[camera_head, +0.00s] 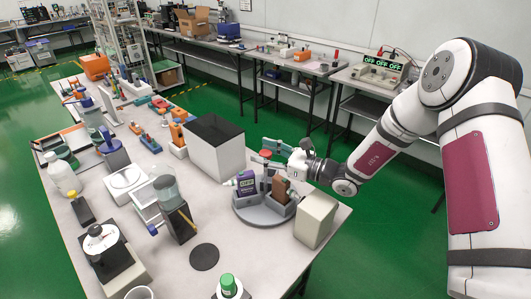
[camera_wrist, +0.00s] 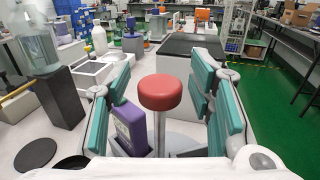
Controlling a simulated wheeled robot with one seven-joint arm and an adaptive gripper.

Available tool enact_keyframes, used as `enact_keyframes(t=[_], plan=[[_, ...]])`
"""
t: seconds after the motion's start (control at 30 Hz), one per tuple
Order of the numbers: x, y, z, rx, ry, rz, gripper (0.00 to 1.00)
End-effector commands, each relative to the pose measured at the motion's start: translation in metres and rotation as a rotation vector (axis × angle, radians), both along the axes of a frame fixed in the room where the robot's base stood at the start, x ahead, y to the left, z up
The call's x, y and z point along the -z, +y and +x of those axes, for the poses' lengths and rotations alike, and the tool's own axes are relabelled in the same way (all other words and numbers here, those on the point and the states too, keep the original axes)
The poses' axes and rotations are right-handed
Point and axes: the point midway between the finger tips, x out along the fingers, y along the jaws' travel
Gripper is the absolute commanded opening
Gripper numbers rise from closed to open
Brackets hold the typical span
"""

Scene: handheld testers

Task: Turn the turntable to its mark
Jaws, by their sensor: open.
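The turntable (camera_head: 262,219) is a grey round platform near the right edge of the bench. In the wrist view the red round knob (camera_wrist: 160,92) stands on a thin metal post. My gripper (camera_head: 269,154) is open at the post, its teal fingers spread on either side of the knob (camera_wrist: 160,84). There is a visible gap on both sides of the knob. The purple bottle (camera_wrist: 130,128) is beside the left finger. I cannot make out the turntable's mark.
A clear jar on a dark stand (camera_head: 180,224) is to the left. A black disc (camera_head: 204,257) lies on open bench in front.

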Motion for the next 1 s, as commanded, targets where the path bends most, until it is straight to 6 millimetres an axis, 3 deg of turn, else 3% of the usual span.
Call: enact_keyframes(t=[0.07,0.27,0.67,1.0], plan=[[0.0000,-0.0002,-0.0001,0.000,0.000,0.000,0.46],[0.0000,-0.0004,-0.0002,0.000,0.000,0.000,0.01],[0.0005,-0.0008,0.0003,-0.021,-0.002,-0.001,0.00],[0.0022,-0.0025,0.0005,-0.137,-0.002,-0.001,0.00]])
